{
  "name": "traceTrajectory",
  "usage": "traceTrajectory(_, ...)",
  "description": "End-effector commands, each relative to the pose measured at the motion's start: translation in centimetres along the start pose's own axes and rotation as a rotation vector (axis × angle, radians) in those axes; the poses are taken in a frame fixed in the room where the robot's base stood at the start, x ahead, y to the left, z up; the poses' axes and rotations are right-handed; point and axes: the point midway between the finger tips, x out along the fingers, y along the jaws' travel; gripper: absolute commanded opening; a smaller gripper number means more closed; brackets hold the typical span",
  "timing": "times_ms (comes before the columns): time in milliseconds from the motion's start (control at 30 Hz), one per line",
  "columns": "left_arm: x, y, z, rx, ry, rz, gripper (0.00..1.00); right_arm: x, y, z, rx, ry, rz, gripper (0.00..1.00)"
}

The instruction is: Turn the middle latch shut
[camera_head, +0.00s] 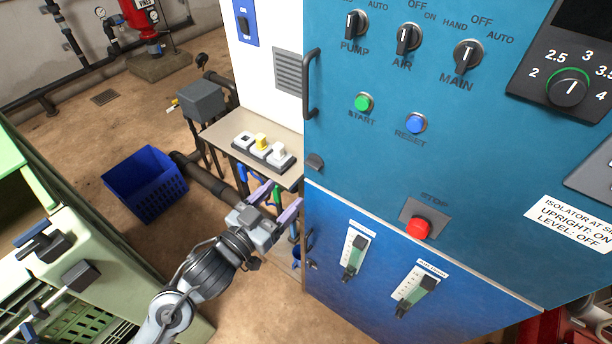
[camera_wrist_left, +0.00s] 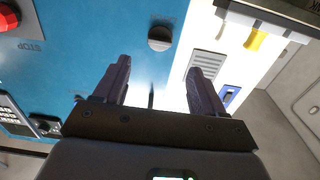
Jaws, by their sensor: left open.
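My left gripper (camera_head: 276,200) is open, its two purple fingers apart beside the left edge of the blue cabinet, below the small shelf. In the left wrist view the open gripper (camera_wrist_left: 160,68) has nothing between its fingers. Three rocker-like parts sit in a row on the shelf; the middle one (camera_head: 262,143) is yellow and the outer two are white. The yellow one also shows in the left wrist view (camera_wrist_left: 256,40). A dark latch-like knob (camera_head: 315,161) is on the cabinet edge. I cannot tell which part is the middle latch. My right gripper is out of view.
The blue cabinet (camera_head: 390,165) fills the right, with a door handle (camera_head: 310,84), a red stop button (camera_head: 418,228) and two slider levers. Pipes and blue handles crowd below the shelf (camera_head: 222,131). A blue crate (camera_head: 146,184) stands on open floor. A green machine is at left.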

Motion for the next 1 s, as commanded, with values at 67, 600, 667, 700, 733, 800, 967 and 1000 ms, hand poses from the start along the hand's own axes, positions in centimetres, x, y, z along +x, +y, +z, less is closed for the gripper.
traceTrajectory(67, 1.1, 0.0, -0.2, 0.0, 0.001, 0.0, 0.7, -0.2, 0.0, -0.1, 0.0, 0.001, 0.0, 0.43)
traceTrajectory(600, 8.7, 0.0, -0.1, -0.001, 0.0, 0.0, 0.7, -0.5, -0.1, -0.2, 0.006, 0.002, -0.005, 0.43)
traceTrajectory(667, 9.1, 0.1, -0.1, -0.001, -0.001, 0.0, 0.7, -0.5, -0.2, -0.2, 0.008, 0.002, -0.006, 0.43)
traceTrajectory(700, 9.3, 0.1, -0.1, -0.001, -0.001, 0.0, 0.7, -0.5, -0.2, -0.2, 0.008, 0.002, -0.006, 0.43)
traceTrajectory(733, 9.4, 0.1, 0.0, -0.001, -0.001, 0.0, 0.7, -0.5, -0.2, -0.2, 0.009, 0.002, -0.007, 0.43)
traceTrajectory(800, 9.6, 0.0, 0.0, 0.0, -0.001, -0.001, 0.7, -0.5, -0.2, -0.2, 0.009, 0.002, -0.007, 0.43)
traceTrajectory(967, 9.6, 0.0, 0.0, 0.0, -0.001, -0.001, 0.7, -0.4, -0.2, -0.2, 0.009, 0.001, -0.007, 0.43)
traceTrajectory(1000, 9.6, 0.0, 0.0, 0.0, -0.001, -0.001, 0.7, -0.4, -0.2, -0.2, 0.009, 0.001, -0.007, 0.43)
